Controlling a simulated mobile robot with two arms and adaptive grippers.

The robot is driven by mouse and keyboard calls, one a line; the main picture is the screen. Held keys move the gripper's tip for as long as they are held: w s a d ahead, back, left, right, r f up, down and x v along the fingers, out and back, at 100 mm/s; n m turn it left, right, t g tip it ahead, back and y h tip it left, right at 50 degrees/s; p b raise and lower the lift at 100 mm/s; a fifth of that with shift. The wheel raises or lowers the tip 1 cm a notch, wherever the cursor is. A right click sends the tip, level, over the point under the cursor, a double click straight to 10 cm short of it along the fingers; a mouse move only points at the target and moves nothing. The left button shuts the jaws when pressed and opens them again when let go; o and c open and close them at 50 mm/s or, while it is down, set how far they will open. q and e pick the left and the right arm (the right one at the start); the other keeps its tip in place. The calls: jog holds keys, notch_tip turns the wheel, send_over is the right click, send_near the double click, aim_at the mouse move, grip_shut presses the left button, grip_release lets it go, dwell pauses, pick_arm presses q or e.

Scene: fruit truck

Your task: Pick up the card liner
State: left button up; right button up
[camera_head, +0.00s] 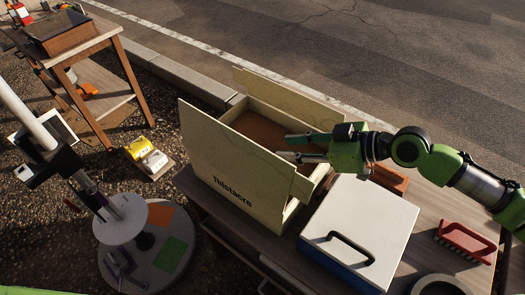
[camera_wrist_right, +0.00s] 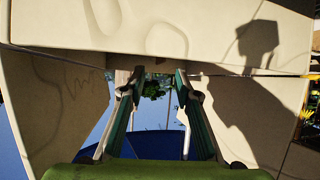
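A cream box lettered "Thistacre" (camera_head: 235,165) stands on the wooden table, with tall upright side panels. A flat brown surface (camera_head: 262,128) lies inside it; I cannot tell whether this is the card liner. My right gripper (camera_head: 283,147) reaches in from the right over the box's right end, fingers spread and apparently empty. In the right wrist view the same gripper (camera_wrist_right: 155,75) has its two fingers apart, with pale panels (camera_wrist_right: 150,30) above and beside them. The gripper hides part of the box's inside. My left gripper is not in view.
A white-lidded case (camera_head: 365,225) with a black handle stands right of the box. A red brush (camera_head: 466,241) lies farther right. A wooden stand (camera_head: 105,90) and a round grey disc (camera_head: 150,262) are at left. Road lies behind.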

aim_at(270, 148)
jog(key=shift+x, duration=1)
jog(key=shift+w+a+f+p, duration=0.1)
jog(key=shift+w+a+p, duration=0.1)
jog(key=shift+a+p, duration=0.25)
jog(key=p+x, duration=0.1)
jog(key=x, duration=0.2)
jog(key=shift+a+f, duration=0.2)
jog(key=shift+a, duration=0.1)
jog(key=shift+w+a+f+p, duration=0.2)
jog(key=shift+a+f+p, duration=0.1)
grip_shut()
